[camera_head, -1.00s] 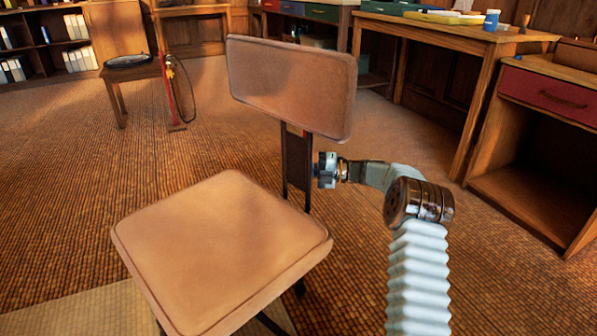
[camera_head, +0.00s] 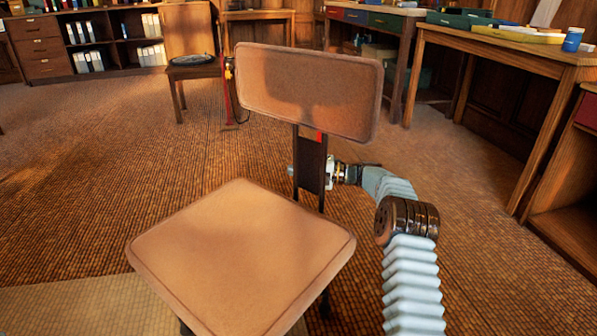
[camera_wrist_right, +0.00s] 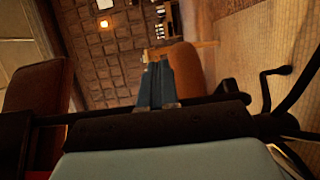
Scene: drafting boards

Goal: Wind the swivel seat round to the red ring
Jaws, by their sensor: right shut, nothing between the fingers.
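The swivel seat is a chair with a tan square seat pad (camera_head: 243,250) and a tan backrest (camera_head: 310,90) on a dark post (camera_head: 311,165). My right gripper (camera_head: 291,171) is shut and empty at this post; its tips show just left of the post and its body right of it. In the right wrist view its fingers (camera_wrist_right: 165,82) lie together beyond a dark bar, with the backrest (camera_wrist_right: 38,100) at left and a black crank-shaped handle (camera_wrist_right: 275,85) at right. A small red patch (camera_head: 319,137) shows atop the post; I cannot tell whether it is the red ring. My left gripper is out of view.
A wooden table (camera_head: 500,55) with trays and a blue jar (camera_head: 572,40) stands at the right. A red-fronted cabinet (camera_head: 560,185) is at the right edge. The carpet at left is clear.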

